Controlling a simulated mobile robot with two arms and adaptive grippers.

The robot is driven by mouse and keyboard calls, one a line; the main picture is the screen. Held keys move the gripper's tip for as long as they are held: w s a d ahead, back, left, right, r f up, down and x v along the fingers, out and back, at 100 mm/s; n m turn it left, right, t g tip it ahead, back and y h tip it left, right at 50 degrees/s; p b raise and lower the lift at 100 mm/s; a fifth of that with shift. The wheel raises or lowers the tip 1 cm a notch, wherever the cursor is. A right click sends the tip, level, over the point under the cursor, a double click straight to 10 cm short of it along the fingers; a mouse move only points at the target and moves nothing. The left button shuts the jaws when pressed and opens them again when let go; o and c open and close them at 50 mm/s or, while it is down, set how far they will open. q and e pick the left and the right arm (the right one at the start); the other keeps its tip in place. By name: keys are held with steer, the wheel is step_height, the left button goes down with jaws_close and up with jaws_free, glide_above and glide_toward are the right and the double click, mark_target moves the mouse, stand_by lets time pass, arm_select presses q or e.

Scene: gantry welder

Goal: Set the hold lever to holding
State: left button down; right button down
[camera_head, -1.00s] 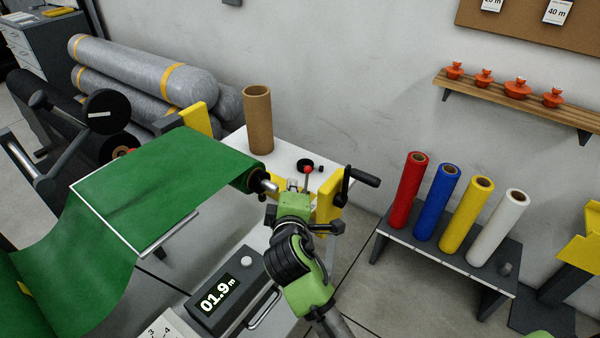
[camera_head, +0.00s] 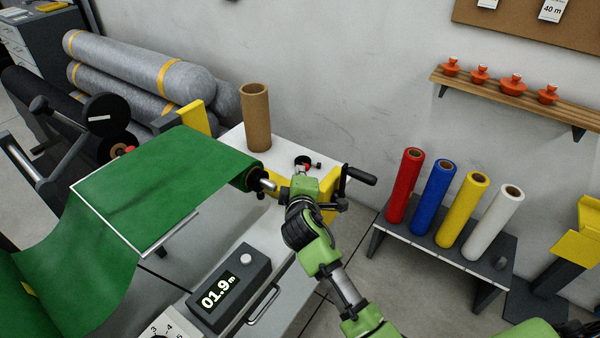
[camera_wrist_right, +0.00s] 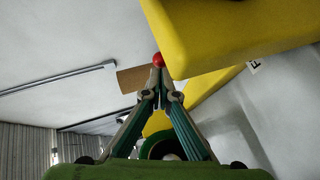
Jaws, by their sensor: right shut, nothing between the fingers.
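A red ball knob (camera_wrist_right: 158,60), apparently the end of the hold lever, shows just beyond my right fingertips in the right wrist view, beside a yellow bracket (camera_wrist_right: 215,45). I cannot tell whether the fingers touch it. My right gripper (camera_wrist_right: 158,97) is shut with nothing between its fingers. In the head view my right gripper (camera_head: 302,184) is at the right end of the green roll, by the yellow bracket (camera_head: 328,207). It hides much of the lever there, so the lever's setting cannot be read. My left gripper is not in view.
A black crank handle (camera_head: 360,175) sticks out right of the bracket. A cardboard tube (camera_head: 255,118) stands on the white table behind. A counter box (camera_head: 228,290) reading 01.9 m is in front. Coloured rolls (camera_head: 434,204) stand on a low bench at right.

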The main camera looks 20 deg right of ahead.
mark_target(307, 169)
steer(key=w+d+p, duration=0.1)
steer(key=p, duration=0.1)
steer(key=w+d+g+p, duration=0.1)
steer(key=d+p, duration=0.1)
steer(key=p, duration=0.1)
steer(key=shift+w+r+m+y, duration=0.1)
steer(key=shift+r+m+y, duration=0.05)
steer(key=shift+m+y, duration=0.15)
steer(key=shift+a+r, duration=0.1)
